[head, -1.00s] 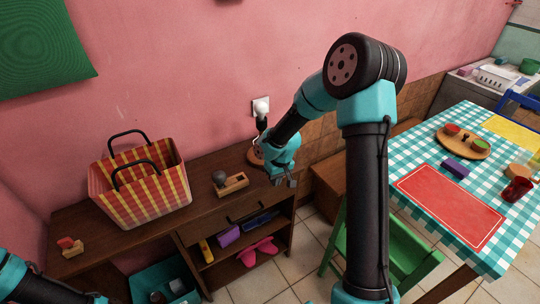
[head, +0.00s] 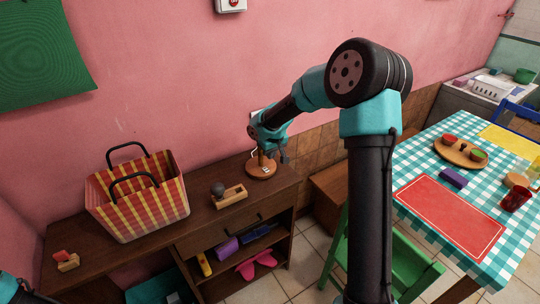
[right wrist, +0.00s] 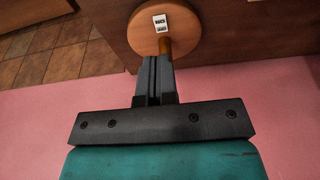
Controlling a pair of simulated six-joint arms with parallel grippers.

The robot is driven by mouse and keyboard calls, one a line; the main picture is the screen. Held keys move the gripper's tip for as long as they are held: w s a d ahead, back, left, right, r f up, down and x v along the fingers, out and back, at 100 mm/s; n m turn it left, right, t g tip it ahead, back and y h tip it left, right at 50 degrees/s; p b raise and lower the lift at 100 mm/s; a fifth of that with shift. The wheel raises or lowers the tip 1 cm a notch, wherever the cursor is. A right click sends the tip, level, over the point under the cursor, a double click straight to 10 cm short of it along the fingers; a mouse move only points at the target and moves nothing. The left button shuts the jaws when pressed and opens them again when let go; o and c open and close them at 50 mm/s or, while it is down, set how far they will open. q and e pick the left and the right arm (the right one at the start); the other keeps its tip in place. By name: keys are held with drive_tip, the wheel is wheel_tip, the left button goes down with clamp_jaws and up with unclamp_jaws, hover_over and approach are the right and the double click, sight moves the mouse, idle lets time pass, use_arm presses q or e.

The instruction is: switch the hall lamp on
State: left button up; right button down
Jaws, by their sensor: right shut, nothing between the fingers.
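The hall lamp stands at the right end of the brown cabinet top, with a round wooden base (head: 262,171) and a short brown stem. My right arm hides its upper part in the head view. In the right wrist view the base (right wrist: 185,32) carries a small white switch (right wrist: 160,22) with dark marks. My right gripper (head: 271,156) is close to the stem, low over the base. In the right wrist view its fingers (right wrist: 153,62) are shut and empty, their tips just short of the switch. I cannot tell whether they touch the stem. My left gripper is out of view.
A plaid basket (head: 137,196) and a wooden tray with a dark knob (head: 229,196) stand on the cabinet (head: 205,225), left of the lamp. The pink wall is close behind. A green chair (head: 408,262) and a checked table (head: 425,160) are at the right.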

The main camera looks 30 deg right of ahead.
sight(267, 170)
drive_tip(key=x, duration=0.8)
drive_tip(key=shift+f, duration=0.2)
drive_tip(key=shift+s+f, duration=0.1)
drive_tip(key=shift+f, duration=0.2)
drive_tip(key=shift+w+r, duration=0.35)
drive_tip(key=shift+w, duration=0.4)
drive_tip(key=shift+r, duration=0.1)
